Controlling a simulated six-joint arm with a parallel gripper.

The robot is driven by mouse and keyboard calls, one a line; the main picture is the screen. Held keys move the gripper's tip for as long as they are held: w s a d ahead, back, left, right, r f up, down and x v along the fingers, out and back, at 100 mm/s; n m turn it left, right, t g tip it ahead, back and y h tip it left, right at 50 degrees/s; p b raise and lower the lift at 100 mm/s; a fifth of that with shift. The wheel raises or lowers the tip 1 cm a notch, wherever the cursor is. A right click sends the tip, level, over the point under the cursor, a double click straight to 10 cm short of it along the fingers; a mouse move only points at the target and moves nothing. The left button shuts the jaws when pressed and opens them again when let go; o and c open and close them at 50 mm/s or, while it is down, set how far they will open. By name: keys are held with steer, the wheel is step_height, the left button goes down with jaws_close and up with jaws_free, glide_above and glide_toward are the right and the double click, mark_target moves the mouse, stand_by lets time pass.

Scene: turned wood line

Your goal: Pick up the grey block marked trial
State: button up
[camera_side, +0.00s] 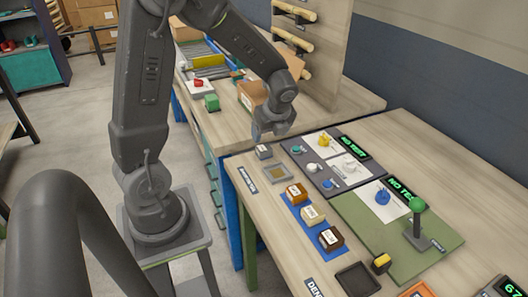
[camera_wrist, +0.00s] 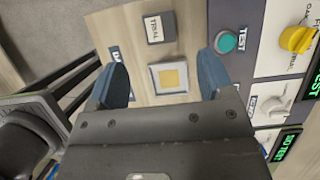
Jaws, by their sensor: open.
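The grey block with a white label (camera_side: 263,152) stands on the bench near its back left edge, left of the test panel. In the wrist view the grey block (camera_wrist: 154,28) lies beyond the fingertips at the top, and its label seems to read TRIAL. My gripper (camera_side: 273,135) is above the bench close to the block. In the wrist view my gripper (camera_wrist: 164,70) is open with nothing between its two blue fingers. A square grey tray with a tan centre (camera_wrist: 153,78) shows between the fingers, below them on the bench.
The square tray (camera_side: 268,175) sits just in front of the grey block. Three labelled blocks stand on a blue mat (camera_side: 318,229) nearer the front. A dark panel with knobs and a teal TEST button (camera_wrist: 227,41) lies to the right. A black tray (camera_side: 358,280) is at the front.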

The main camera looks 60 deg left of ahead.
mark_target(264, 147)
steer(key=x, duration=0.8)
steer(key=shift+a, duration=0.1)
steer(key=shift+c, duration=0.3)
steer(key=c, duration=0.9)
steer(key=shift+r, duration=0.1)
steer(key=shift+c, duration=0.2)
